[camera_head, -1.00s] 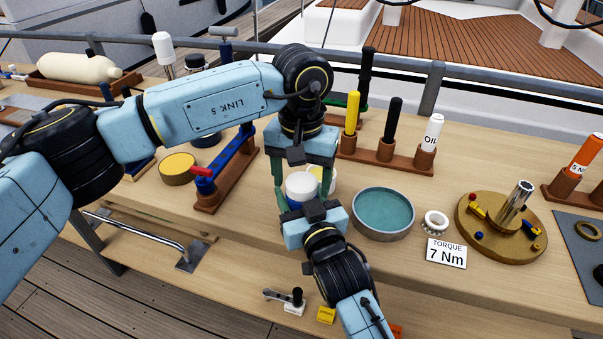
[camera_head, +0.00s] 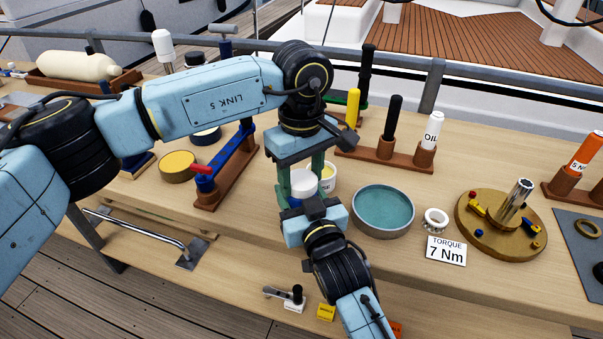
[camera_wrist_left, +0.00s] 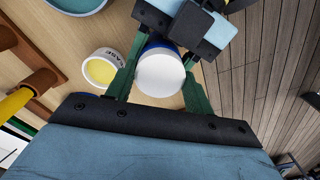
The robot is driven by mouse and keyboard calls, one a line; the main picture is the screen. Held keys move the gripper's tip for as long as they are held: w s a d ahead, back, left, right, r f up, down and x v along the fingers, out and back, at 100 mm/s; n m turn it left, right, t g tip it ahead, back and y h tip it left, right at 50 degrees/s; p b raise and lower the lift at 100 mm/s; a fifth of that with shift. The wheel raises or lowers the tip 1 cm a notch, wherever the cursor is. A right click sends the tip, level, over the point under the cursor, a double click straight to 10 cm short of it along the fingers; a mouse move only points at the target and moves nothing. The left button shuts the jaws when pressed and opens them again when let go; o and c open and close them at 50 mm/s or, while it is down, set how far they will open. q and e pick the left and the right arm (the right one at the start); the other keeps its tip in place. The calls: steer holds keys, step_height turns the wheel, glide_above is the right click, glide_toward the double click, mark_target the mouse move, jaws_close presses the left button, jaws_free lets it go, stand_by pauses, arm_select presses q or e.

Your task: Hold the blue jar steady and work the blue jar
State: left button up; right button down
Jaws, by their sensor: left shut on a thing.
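The blue jar with a white lid (camera_head: 304,183) stands upright near the front edge of the bench. In the left wrist view its lid (camera_wrist_left: 160,74) and a strip of blue body show. My left gripper (camera_head: 300,178) comes down from above, its green fingers on opposite sides of the lid, shut on it. My right gripper (camera_head: 312,207) reaches in from the front at the jar's lower body. Its fingertips are hidden by its own palm and the jar, so its grip cannot be seen.
A white grease tub (camera_head: 329,177) stands close behind the jar. A teal dish (camera_head: 383,212) is to the right, with a white ring (camera_head: 435,221) and a torque card (camera_head: 446,252). A blue fixture with a red handle (camera_head: 225,172) is on the left.

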arm_select(q)
steer(key=n, duration=0.5)
steer(key=shift+n, duration=0.4)
steer(key=n, duration=0.3)
steer(key=shift+n, duration=0.4)
steer(key=o, duration=1)
steer(key=shift+o, duration=0.3)
steer(key=shift+s, duration=0.1)
steer(key=shift+r, duration=0.15)
